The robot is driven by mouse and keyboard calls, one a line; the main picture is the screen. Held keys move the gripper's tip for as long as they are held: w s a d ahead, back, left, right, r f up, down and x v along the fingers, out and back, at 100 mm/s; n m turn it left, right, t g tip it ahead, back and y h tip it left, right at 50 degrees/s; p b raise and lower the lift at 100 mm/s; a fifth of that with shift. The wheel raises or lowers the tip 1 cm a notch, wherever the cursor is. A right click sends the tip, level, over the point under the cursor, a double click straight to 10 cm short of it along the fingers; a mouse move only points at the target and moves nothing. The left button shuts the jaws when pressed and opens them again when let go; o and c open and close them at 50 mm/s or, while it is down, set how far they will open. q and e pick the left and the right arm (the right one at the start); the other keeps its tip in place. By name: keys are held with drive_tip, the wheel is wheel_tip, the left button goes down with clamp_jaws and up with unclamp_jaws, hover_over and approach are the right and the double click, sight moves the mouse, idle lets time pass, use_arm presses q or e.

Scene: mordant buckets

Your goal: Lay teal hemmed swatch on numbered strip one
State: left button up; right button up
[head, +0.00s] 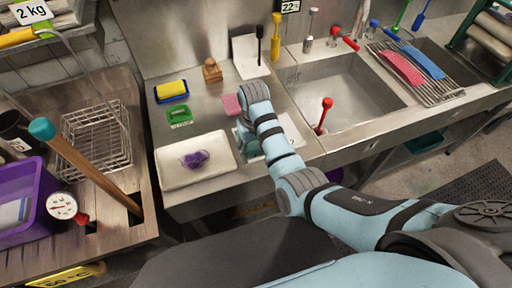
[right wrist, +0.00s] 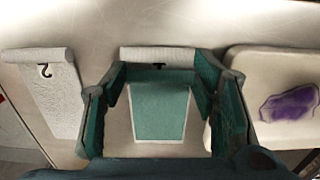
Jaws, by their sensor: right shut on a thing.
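The teal hemmed swatch (right wrist: 160,108), with a pale hem, lies between the fingers of my right gripper (right wrist: 161,75) in the right wrist view. That gripper is shut on it. The pale strip (right wrist: 135,53) with a rolled end and a dark mark, seemingly a 1, lies just beyond and partly behind the swatch. Whether the swatch touches it I cannot tell. A second strip (right wrist: 52,95) marked 2 lies beside it. In the head view my arm mostly hides the right gripper (head: 245,138) and the swatch. My left gripper is not in view.
A white tray (head: 170,181) with a purple cloth (head: 195,160) stands left of the gripper. A pink block (head: 231,105), a green item (head: 180,115) and a yellow sponge (head: 171,89) are behind. The sink (head: 350,95), with a red-handled tool (head: 326,108), lies to the right.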

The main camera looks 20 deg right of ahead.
drive_tip(key=o, duration=0.9)
drive_tip(key=shift+w+f, duration=0.1)
drive_tip(key=shift+f, duration=0.1)
drive_tip(key=shift+r, duration=0.1)
